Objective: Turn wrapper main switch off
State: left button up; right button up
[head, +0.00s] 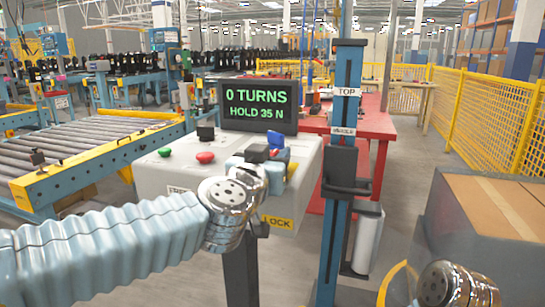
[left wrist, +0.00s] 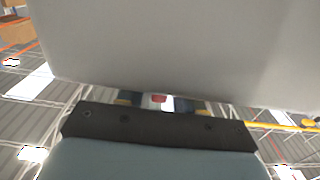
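The grey wrapper console (head: 170,182) stands in front of me with a screen (head: 258,105) reading "0 TURNS HOLD 35 N". On its top are a green button (head: 164,152), a red button (head: 205,157) and a black knob (head: 205,132). My left gripper (head: 268,152) is over the console's right part, beside a yellow piece (head: 292,170). I cannot make out the main switch for certain. In the left wrist view a small red part (left wrist: 158,98) shows beyond the gripper's dark edge, under a large grey surface (left wrist: 180,45). The finger gap is unclear. My right gripper is out of frame.
A blue mast (head: 338,190) with a dark carriage stands just right of the console. A cardboard box (head: 500,205) is at the right, near a yellow fence (head: 490,110). A red table (head: 375,125) stands behind, and a roller conveyor (head: 70,150) lies left.

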pick_arm(q)
grip_shut()
jog(key=shift+n+y, duration=0.4)
jog(key=shift+y, duration=0.2)
jog(key=n+y, duration=0.2)
jog(key=y, duration=0.1)
jog(key=n+y, duration=0.1)
jog(key=y, duration=0.2)
jog(key=shift+d+n+t, duration=0.15)
jog(key=shift+n+t, duration=0.25)
jog(key=n+g+y, duration=0.1)
jog(key=n+y, duration=0.1)
jog(key=y, duration=0.1)
jog(key=n+g+y, duration=0.1)
jog(key=n+y, duration=0.1)
jog(key=y, duration=0.1)
jog(key=shift+f+n+y, duration=0.1)
jog(key=shift+n+y, duration=0.2)
jog(key=shift+y, duration=0.1)
jog(key=n+g+y, duration=0.5)
jog(key=g+y, duration=0.1)
jog(key=shift+n+y, duration=0.3)
jog(key=shift+n+g+y, duration=0.9)
jog(key=shift+n+g, duration=0.4)
jog(key=shift+g, duration=0.5)
jog(key=shift+n+g, duration=0.4)
jog(key=shift+g, duration=0.2)
